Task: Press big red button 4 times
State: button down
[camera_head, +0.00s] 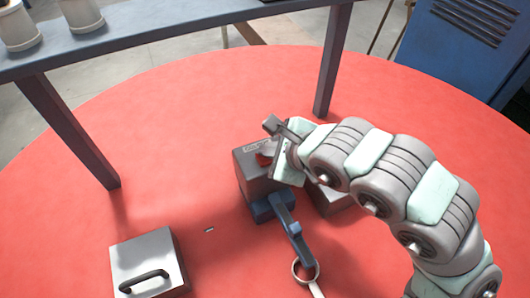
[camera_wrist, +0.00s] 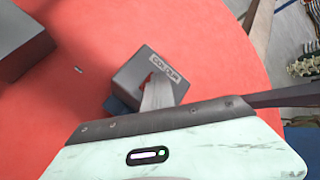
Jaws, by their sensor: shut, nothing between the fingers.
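The red button (camera_head: 264,160) shows as a small patch of red on a dark grey box (camera_head: 252,178) near the middle of the red table. Most of the button is hidden by my gripper. In the wrist view the box (camera_wrist: 129,88) has a light label at its far edge, and only a sliver of red shows beside the fingertips. My gripper (camera_wrist: 155,85) is shut and empty, with its fingers over the top of the box at the button. I cannot tell whether the fingertips touch the button or whether it is pressed down.
A blue clamp-like tool (camera_head: 284,215) lies in front of the box, with a ring (camera_head: 306,271) near its end. A grey box with a black handle (camera_head: 148,262) stands at the front left. A dark shelf frame (camera_head: 150,36) spans the back. The left of the table is mostly clear.

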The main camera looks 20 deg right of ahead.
aim_at(268, 160)
jog(key=shift+r, duration=0.95)
jog(key=shift+r, duration=0.1)
jog(key=shift+r, duration=2.4)
dwell(0.4)
